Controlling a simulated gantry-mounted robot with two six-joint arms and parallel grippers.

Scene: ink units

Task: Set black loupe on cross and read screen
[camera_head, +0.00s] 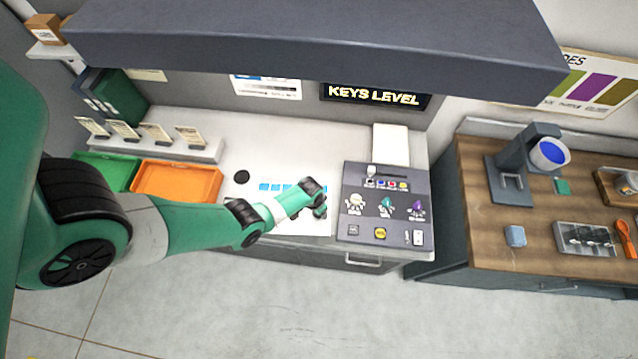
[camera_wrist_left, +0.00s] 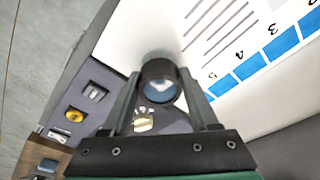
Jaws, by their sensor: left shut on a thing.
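My left gripper (camera_head: 319,207) is shut on the black loupe (camera_wrist_left: 160,70), which shows between the fingers in the left wrist view. Its lens faces the wrist camera. In the head view the loupe cannot be told apart from the gripper. The gripper is at the right end of a white sheet (camera_wrist_left: 185,18) with numbered blue patches (camera_wrist_left: 249,66), beside the grey control panel (camera_head: 385,182). Whether the loupe touches the sheet cannot be told. No cross can be made out. The screen (camera_head: 375,96) on the back wall reads "KEYS LEVEL". My right gripper is not in view.
The control panel has several knobs and a yellow button (camera_head: 380,233). A black disc (camera_head: 241,177) lies left of the patches. Green (camera_head: 104,169) and orange (camera_head: 178,181) trays stand at the left. A dark overhead hood (camera_head: 320,45) spans above. A wooden bench (camera_head: 485,215) stands at the right.

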